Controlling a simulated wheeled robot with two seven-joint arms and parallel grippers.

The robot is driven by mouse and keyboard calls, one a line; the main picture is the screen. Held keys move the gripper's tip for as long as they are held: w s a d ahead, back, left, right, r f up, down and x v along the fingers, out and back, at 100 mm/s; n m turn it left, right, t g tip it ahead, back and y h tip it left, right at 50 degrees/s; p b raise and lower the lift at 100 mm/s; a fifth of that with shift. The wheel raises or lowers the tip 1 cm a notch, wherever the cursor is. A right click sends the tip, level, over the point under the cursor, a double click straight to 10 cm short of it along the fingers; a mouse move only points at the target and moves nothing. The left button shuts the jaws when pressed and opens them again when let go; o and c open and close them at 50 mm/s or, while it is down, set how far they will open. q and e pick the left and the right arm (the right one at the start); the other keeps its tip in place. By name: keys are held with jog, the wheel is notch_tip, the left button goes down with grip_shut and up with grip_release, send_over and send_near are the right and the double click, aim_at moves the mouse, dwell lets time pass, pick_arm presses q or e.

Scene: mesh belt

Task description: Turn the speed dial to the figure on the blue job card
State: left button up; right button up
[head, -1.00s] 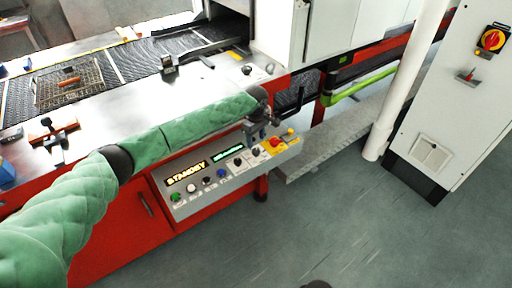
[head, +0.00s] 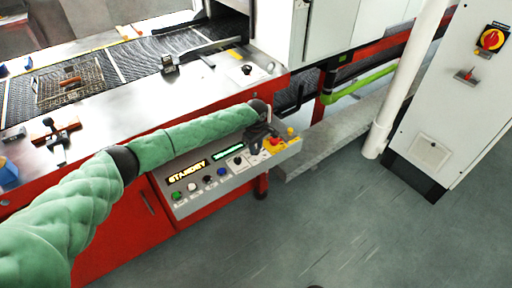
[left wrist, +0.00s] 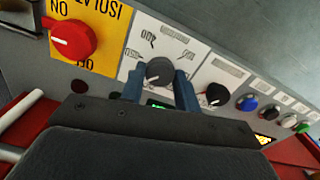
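My left gripper (head: 257,146) is at the right part of the grey control panel (head: 184,208). In the left wrist view its two blue-grey fingers (left wrist: 160,78) stand on either side of a round grey dial (left wrist: 159,71) with a white pointer mark. A narrow gap seems to show beside the dial, so the fingers look open around it. No job card can be made out for certain; a blue item (head: 8,172) lies at the far left. My right gripper is not seen.
A red knob (left wrist: 73,39) on a yellow plate sits close beside the gripper. The panel has a lit STANDBY display (head: 187,171) and several coloured buttons. The mesh belt (head: 135,62) runs behind. The floor (head: 330,220) in front is clear.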

pick_arm(q)
jog(key=shift+c, duration=0.2)
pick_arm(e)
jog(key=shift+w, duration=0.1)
pick_arm(q)
jog(key=shift+m+p, duration=0.3)
jog(key=shift+m, duration=0.1)
jog(key=m+p, duration=0.1)
jog(key=m, duration=0.2)
jog(key=shift+m+p, duration=0.3)
jog(key=shift+p, duration=0.1)
jog(key=m+p, duration=0.1)
jog(key=m, duration=0.1)
jog(key=shift+m, duration=1.2)
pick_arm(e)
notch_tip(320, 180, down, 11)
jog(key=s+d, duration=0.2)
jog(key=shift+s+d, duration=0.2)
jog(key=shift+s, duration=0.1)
pick_arm(q)
jog(key=o, duration=1)
